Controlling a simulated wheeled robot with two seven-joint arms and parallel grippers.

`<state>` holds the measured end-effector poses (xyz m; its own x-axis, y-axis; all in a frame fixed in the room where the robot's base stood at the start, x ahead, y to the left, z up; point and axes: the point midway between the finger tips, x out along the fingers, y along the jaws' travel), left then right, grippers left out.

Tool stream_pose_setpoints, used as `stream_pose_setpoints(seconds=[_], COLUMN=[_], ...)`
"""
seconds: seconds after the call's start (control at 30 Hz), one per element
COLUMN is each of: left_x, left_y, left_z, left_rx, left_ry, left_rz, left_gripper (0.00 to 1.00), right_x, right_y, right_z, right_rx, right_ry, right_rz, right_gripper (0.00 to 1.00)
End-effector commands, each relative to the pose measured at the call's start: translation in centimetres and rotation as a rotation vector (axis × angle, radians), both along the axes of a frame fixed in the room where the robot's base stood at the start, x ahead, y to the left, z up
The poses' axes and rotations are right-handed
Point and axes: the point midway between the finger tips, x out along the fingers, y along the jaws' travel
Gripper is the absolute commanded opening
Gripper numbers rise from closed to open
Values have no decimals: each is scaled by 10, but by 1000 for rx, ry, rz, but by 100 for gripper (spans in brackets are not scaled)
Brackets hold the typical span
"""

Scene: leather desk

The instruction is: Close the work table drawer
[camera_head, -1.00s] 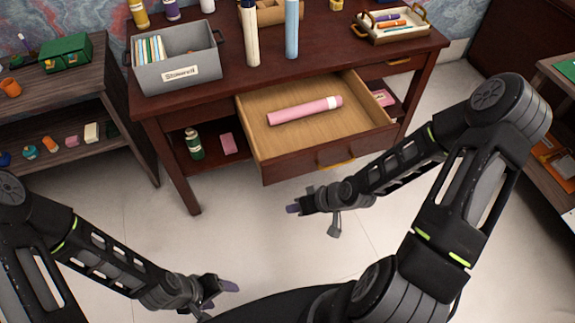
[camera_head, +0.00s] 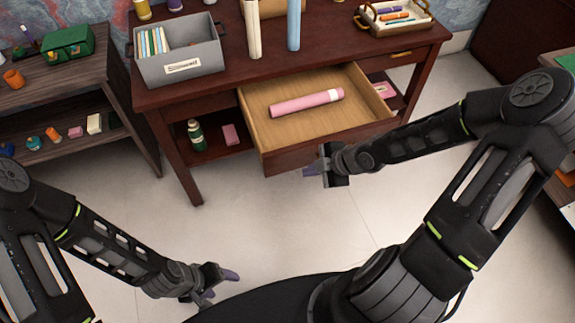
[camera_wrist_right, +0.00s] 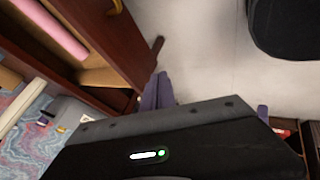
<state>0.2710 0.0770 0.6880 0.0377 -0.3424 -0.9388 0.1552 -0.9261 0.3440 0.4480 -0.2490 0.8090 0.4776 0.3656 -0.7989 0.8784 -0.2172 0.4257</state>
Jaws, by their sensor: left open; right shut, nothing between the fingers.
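The work table (camera_head: 330,50) is dark red-brown wood. Its drawer (camera_head: 258,130) is pulled out, with a light wooden inside and a dark front. A pink tube (camera_head: 305,102) with a white end lies in the drawer; part of it shows in the right wrist view (camera_wrist_right: 52,28). My right gripper (camera_head: 312,172) is shut and empty, close in front of the drawer front, and its arm hides the drawer handle in the head view. Its purple fingers (camera_wrist_right: 157,92) are beside the drawer front in the wrist view; contact is unclear. My left gripper (camera_head: 222,284) is open and empty above the floor.
A grey labelled bin (camera_head: 180,70), upright rolls (camera_head: 293,25) and a tray of markers (camera_head: 395,20) stand on the table. A green bottle (camera_head: 196,135) is on the lower shelf. A side shelf (camera_head: 60,92) stands at left. Floor in front is clear.

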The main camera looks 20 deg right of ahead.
Motion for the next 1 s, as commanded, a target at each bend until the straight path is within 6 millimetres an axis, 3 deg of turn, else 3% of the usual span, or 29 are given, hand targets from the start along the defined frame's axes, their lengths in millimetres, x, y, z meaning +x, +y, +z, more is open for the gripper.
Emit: stream_pose_setpoints(seconds=[0.4, 0.63, 0.8, 1.0], left_x=[4, 5, 4, 3], left_y=[-2, -3, -2, -2], left_z=[-34, -39, -27, -25], left_rx=[-8, -12, -9, -7], left_ry=[-12, -16, -13, -11], left_rz=[-3, -5, -4, -3], left_gripper=[66, 66, 66, 66], right_x=[25, 47, 73, 86], right_y=[21, 38, 35, 35], right_z=[-46, -80, -76, -77], right_rx=[1, 2, 3, 2], right_ry=[-1, 1, -1, 1], right_rz=[4, 3, -4, -2], right_gripper=[0, 0, 0, 0])
